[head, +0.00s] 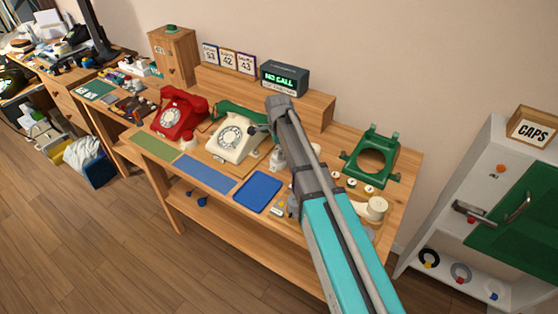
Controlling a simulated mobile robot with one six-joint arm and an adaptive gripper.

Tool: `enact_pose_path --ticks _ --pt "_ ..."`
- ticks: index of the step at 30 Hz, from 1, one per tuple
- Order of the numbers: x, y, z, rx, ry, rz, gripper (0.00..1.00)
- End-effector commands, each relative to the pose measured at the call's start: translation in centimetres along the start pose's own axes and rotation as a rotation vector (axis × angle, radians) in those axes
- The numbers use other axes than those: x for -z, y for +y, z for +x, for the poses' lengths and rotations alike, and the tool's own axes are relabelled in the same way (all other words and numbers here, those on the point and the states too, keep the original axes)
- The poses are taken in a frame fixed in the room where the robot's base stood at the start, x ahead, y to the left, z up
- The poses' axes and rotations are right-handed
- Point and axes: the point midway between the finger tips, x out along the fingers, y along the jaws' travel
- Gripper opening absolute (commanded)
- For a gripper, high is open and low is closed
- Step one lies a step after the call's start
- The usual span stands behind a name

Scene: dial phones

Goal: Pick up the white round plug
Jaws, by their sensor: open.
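Several small white round pieces lie on the workbench (400,167) in front of the green phone shell: one at the left (336,174), one in the middle (351,182), one at the right (369,189). They are too small to tell which is a plug.
A red dial phone (178,112), a cream dial phone (235,137) and a green phone shell (376,140) stand on the bench. A blue tray (258,192) lies at the front.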

Motion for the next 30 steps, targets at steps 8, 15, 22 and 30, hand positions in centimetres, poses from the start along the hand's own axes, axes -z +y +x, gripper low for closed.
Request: enact_pose_path --ticks 8,15,22,30 --pt "0.0 0.0 2.1 0.000 0.000 0.000 1.00" --pt "0.0 0.0 2.3 0.000 0.000 0.000 1.00" --pt "0.0 0.0 2.2 0.000 0.000 0.000 1.00" --pt "0.0 0.0 2.2 0.000 0.000 0.000 0.96"
